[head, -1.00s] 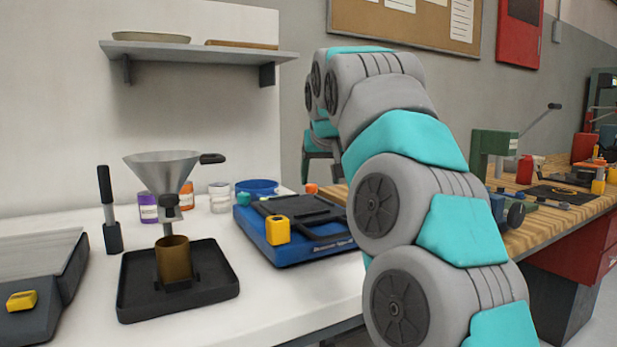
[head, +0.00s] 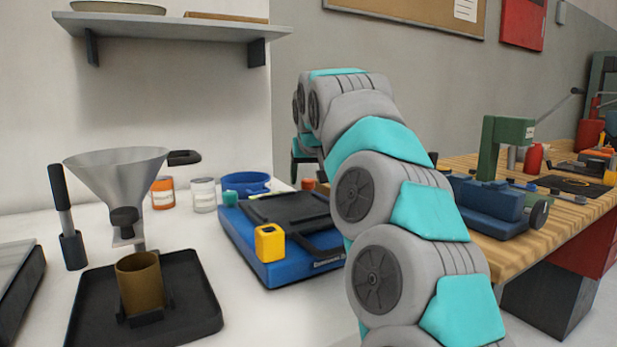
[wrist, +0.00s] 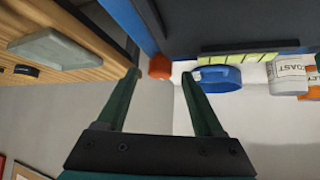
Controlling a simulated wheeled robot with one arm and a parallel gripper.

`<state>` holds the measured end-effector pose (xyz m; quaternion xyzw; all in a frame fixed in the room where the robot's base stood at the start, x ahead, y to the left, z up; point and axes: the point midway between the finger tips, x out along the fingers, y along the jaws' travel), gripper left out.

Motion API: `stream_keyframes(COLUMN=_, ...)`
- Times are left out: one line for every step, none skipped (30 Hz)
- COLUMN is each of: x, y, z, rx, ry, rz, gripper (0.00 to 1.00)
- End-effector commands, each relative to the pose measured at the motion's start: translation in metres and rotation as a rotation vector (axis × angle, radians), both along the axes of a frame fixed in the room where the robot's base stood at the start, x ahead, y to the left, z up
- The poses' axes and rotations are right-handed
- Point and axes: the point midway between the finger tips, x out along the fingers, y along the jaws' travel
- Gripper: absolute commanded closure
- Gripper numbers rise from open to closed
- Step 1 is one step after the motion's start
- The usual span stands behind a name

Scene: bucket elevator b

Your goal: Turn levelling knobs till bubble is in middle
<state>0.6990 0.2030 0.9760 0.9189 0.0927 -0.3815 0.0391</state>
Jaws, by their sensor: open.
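A blue device (head: 275,272) with a black top plate (head: 278,212) lies on the white bench. A yellow block (head: 270,243) sits at its front edge; I cannot make out a bubble. An orange-red knob (head: 308,184) stands at its back right corner, and a teal knob (head: 229,198) at its back left. In the wrist view my gripper (wrist: 160,74) is open and empty. The orange-red knob (wrist: 160,67) appears between its fingertips, seemingly beyond them; I cannot tell the distance. In the head view my arm hides most of the gripper.
A blue pan (head: 245,183), a white jar (head: 204,194) and an orange jar (head: 163,193) stand behind the device. A metal funnel (head: 115,180) stands over a brown cup (head: 140,280) in a black tray (head: 190,325). A wooden bench (head: 478,240) is at the right.

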Motion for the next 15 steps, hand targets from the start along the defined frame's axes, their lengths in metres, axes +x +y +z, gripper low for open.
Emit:
stream_keyframes(x=0.0036, y=0.0012, z=-0.0034, rx=0.0, ry=0.001, rz=0.001, gripper=0.31)
stream_keyframes(x=0.0054, y=0.0013, z=-0.0048, rx=0.001, ry=0.0, rz=0.001, gripper=0.31)
stream_keyframes(x=0.007, y=0.0014, z=-0.0063, rx=0.002, ry=-0.002, rz=0.0, gripper=0.31)
stream_keyframes(x=0.0079, y=0.0014, z=-0.0071, rx=0.002, ry=-0.002, rz=0.0, gripper=0.31)
stream_keyframes(x=0.0084, y=0.0014, z=-0.0075, rx=0.002, ry=-0.002, rz=0.0, gripper=0.31)
stream_keyframes(x=0.0087, y=0.0014, z=-0.0078, rx=0.003, ry=-0.003, rz=-0.001, gripper=0.31)
stream_keyframes(x=0.0086, y=0.0012, z=-0.0079, rx=0.003, ry=-0.003, rz=-0.001, gripper=0.31)
stream_keyframes(x=0.0085, y=0.0012, z=-0.0078, rx=0.003, ry=-0.003, rz=-0.001, gripper=0.31)
stream_keyframes(x=0.0085, y=0.0013, z=-0.0079, rx=0.002, ry=-0.002, rz=0.0, gripper=0.31)
stream_keyframes(x=0.0085, y=0.0013, z=-0.0079, rx=0.002, ry=-0.002, rz=0.0, gripper=0.31)
stream_keyframes(x=0.0084, y=0.0013, z=-0.0079, rx=0.002, ry=-0.002, rz=0.0, gripper=0.32)
stream_keyframes(x=0.0085, y=0.0013, z=-0.008, rx=0.002, ry=-0.002, rz=0.0, gripper=0.37)
stream_keyframes(x=0.0084, y=0.0013, z=-0.0079, rx=0.002, ry=-0.002, rz=0.0, gripper=0.4)
stream_keyframes(x=0.0083, y=0.0013, z=-0.008, rx=0.002, ry=-0.002, rz=0.0, gripper=0.44)
stream_keyframes(x=0.0083, y=0.0014, z=-0.008, rx=0.002, ry=-0.002, rz=0.0, gripper=0.48)
